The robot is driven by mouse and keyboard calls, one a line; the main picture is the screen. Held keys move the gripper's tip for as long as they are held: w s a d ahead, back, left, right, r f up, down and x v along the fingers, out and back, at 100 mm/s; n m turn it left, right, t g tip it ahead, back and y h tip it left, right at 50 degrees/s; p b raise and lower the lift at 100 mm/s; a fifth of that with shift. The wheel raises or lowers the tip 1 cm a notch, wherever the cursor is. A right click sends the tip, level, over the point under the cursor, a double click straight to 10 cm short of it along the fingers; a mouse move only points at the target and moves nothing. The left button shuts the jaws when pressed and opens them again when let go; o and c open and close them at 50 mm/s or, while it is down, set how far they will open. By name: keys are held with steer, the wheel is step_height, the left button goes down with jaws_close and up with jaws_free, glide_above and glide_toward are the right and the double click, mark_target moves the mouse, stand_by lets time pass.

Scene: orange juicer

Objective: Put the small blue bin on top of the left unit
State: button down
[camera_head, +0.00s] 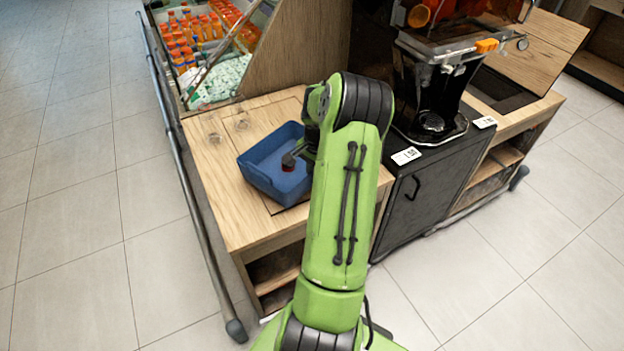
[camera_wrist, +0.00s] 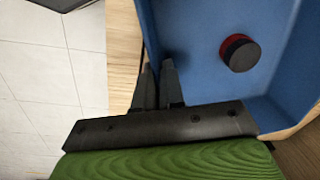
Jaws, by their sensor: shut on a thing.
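The small blue bin (camera_head: 262,178) is over the wooden top of the left unit (camera_head: 215,160), level and open side up. I cannot tell whether its base touches the top. It also fills the upper right of the wrist view (camera_wrist: 200,85). My gripper (camera_wrist: 157,68) is shut on the bin's near wall, with one finger inside and one outside. In the head view the fingers are mostly hidden behind my green arm. A small black and red round object (camera_wrist: 240,52) lies inside the bin; it also shows in the head view (camera_head: 288,163).
A black juicer (camera_head: 432,95) stands to the right on a black cabinet (camera_head: 410,205). A display of orange bottles (camera_head: 195,30) with a slanted clear panel is behind the unit. A metal rail (camera_head: 185,170) runs along the left side. Tiled floor at left is clear.

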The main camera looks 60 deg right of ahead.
step_height(320, 180, down, 2)
steer(key=shift+f, duration=0.1)
steer(key=c, duration=1.2)
jaws_free()
steer(key=shift+c, duration=0.2)
